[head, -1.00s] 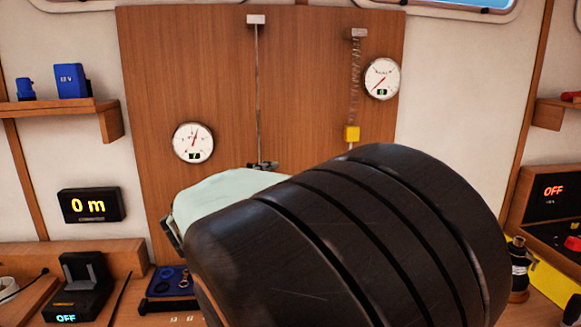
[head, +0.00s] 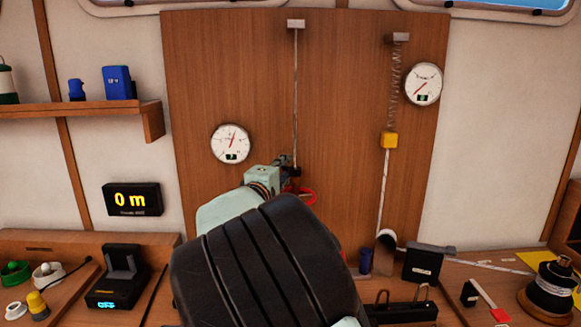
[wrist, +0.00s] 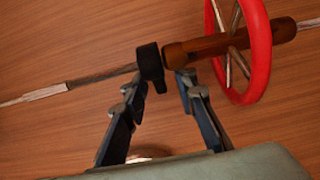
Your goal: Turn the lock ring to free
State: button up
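A black ring (wrist: 150,62) with a short lug, which looks like the lock ring, sits on a brown wooden spindle (wrist: 195,46) in the wrist view. A red spoked handwheel (wrist: 262,50) is on the same spindle, to the ring's right. My gripper (wrist: 161,84) is open, its two fingers apart, with the ring's lug close between the fingertips. I cannot tell whether a finger touches it. In the head view my gripper (head: 284,160) is at the hanging line's lower end, by the red handwheel (head: 308,195). My arm hides part of the wheel; the ring is too small to make out.
A wooden panel (head: 340,100) stands close behind the line. Two round gauges (head: 231,143) (head: 424,83) are on the panel. A depth display (head: 132,199) reads 0 m. The bench below holds several items.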

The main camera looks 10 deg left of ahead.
grip_shut()
